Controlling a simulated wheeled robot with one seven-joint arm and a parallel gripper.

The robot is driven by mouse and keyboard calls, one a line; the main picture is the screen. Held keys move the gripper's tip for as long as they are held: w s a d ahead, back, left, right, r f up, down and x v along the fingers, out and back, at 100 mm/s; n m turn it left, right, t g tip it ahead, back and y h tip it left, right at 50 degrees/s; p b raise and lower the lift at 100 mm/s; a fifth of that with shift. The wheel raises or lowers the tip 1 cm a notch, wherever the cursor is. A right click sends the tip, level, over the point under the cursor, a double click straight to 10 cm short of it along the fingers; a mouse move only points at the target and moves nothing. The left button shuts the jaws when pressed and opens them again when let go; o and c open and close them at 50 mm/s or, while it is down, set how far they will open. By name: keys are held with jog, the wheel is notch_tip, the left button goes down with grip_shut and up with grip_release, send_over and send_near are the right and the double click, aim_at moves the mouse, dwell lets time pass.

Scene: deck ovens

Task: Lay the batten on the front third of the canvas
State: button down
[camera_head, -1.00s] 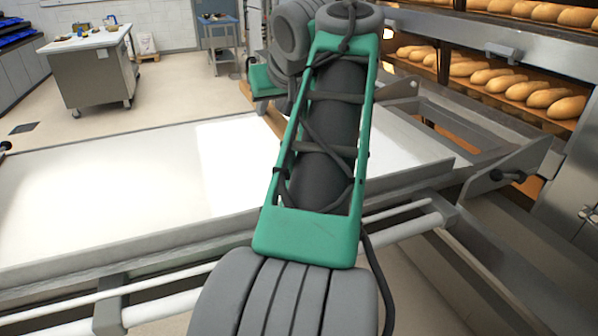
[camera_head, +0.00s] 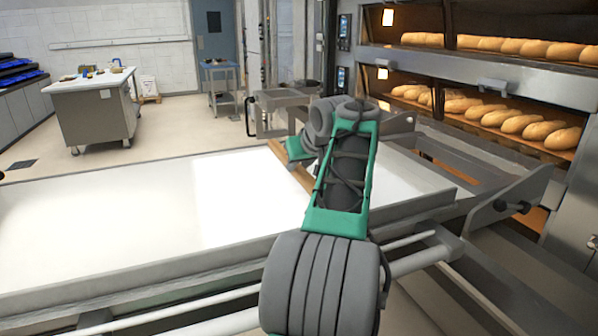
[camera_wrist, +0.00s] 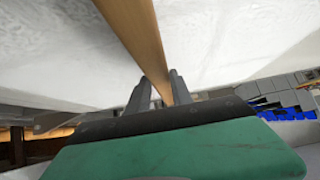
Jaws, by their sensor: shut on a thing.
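The batten (camera_head: 291,167) is a light wooden strip. My gripper (camera_wrist: 160,92) is shut on it. In the wrist view the batten (camera_wrist: 141,36) runs between the two dark fingers and out past the top edge. In the head view my arm hides part of the batten and the fingertips. The batten is over the right part of the white canvas (camera_head: 110,205). I cannot tell whether it touches the canvas. The canvas (camera_wrist: 225,40) also fills much of the wrist view as a pale surface.
A metal rim (camera_head: 225,253) edges the canvas along the near side. Deck ovens with loaves (camera_head: 520,122) stand at the right. A black-knobbed bracket (camera_head: 510,205) sits near the oven side. A worktable (camera_head: 95,110) and a small trolley (camera_head: 222,90) stand behind.

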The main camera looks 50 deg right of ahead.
jog(key=shift+f, duration=0.25)
jog(key=shift+f, duration=0.15)
jog(key=c, duration=1.1)
grip_release()
jog(key=shift+r, duration=0.2)
jog(key=p+v, duration=0.3)
jog(key=v, duration=0.9)
jog(key=shift+a, duration=0.1)
